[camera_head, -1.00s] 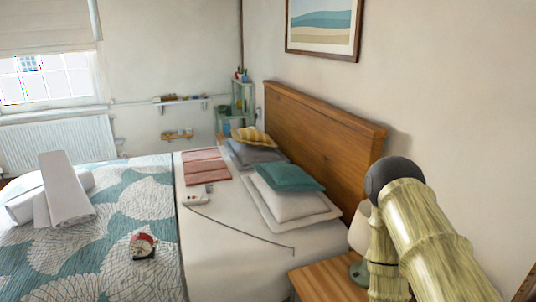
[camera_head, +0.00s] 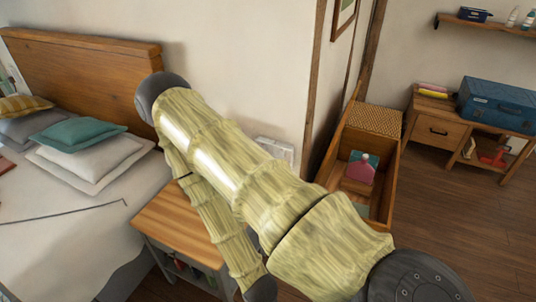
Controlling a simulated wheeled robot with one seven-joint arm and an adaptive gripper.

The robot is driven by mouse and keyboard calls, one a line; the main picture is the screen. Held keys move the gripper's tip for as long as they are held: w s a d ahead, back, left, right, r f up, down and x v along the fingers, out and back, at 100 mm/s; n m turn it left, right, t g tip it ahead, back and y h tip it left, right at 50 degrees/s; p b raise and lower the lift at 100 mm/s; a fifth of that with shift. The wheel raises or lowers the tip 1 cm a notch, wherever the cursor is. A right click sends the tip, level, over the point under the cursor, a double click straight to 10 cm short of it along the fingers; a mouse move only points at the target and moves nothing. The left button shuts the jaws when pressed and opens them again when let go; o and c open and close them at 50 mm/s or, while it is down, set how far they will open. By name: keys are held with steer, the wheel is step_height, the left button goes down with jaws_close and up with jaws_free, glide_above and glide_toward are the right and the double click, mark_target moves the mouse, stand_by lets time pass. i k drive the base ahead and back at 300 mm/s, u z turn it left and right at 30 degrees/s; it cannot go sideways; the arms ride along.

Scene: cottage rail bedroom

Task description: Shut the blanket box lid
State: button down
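In the head view, a wooden box (camera_head: 394,185), which looks like the blanket box, stands on the floor by the wall right of centre. Its top is open and I see into it. A pink bottle-shaped item (camera_head: 361,169) and something teal lie inside. A wooden panel (camera_head: 341,122) rises along its left side against the wall and looks like the raised lid, though I cannot be sure. A woven tan panel (camera_head: 375,120) is at its far end. My arm crosses the middle and hides the box's near part. My gripper is not in view.
A bedside table (camera_head: 185,212) stands left of my arm, beside the bed (camera_head: 75,225). A desk (camera_head: 434,132) with a blue case (camera_head: 497,104) stands at the right. The wooden floor (camera_head: 455,215) right of the box is clear.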

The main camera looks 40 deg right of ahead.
mark_target(335, 138)
steer(key=z, duration=2.05)
steer(key=k, duration=1.3)
steer(key=u, duration=0.75)
steer(key=i, duration=1.9)
steer(key=z, duration=0.5)
